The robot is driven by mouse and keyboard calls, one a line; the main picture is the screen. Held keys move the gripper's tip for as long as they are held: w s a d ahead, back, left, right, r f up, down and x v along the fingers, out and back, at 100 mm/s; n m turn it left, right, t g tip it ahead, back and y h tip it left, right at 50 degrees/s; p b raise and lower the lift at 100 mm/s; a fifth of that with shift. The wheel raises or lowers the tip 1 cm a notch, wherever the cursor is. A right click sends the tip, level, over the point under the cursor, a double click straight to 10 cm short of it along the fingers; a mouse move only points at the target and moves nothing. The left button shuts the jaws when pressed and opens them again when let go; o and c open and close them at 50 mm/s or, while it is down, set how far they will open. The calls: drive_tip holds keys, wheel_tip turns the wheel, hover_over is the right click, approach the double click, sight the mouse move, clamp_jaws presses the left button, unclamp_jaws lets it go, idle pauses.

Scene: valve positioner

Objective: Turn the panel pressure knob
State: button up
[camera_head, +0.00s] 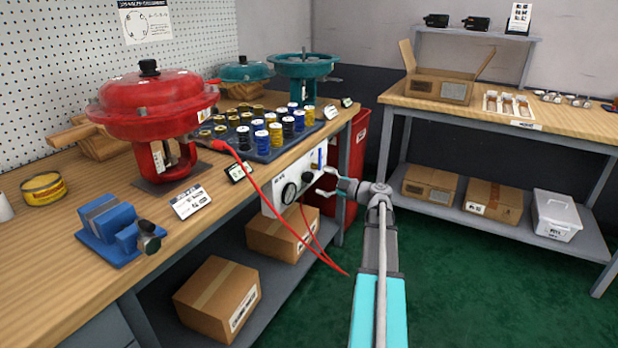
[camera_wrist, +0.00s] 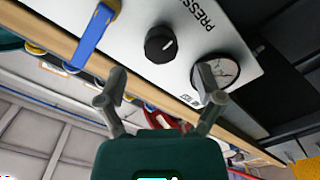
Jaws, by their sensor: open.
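The white pressure panel (camera_head: 272,196) is fixed at the front edge of the workbench. Its black round knob (camera_head: 307,178) sits between a dial gauge (camera_head: 289,193) and a blue lever (camera_head: 320,158). In the wrist view the knob (camera_wrist: 160,44) has a pale pointer mark, with the gauge (camera_wrist: 222,70) to its right and the blue lever (camera_wrist: 93,35) to its left. My gripper (camera_head: 322,181) is open and empty in front of the panel. In the wrist view its fingers (camera_wrist: 161,82) point towards the panel, spread apart, with the knob beyond their tips. Contact is not visible.
A red hose (camera_head: 262,190) runs from the bench past the panel and hangs in front of it. A red valve actuator (camera_head: 155,105), a blue vise (camera_head: 115,228) and a tray of coloured cylinders (camera_head: 263,150) stand on the bench. Green floor to the right is clear.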

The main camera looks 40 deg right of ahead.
sight(312, 178)
drive_tip(key=shift+x, duration=2.9)
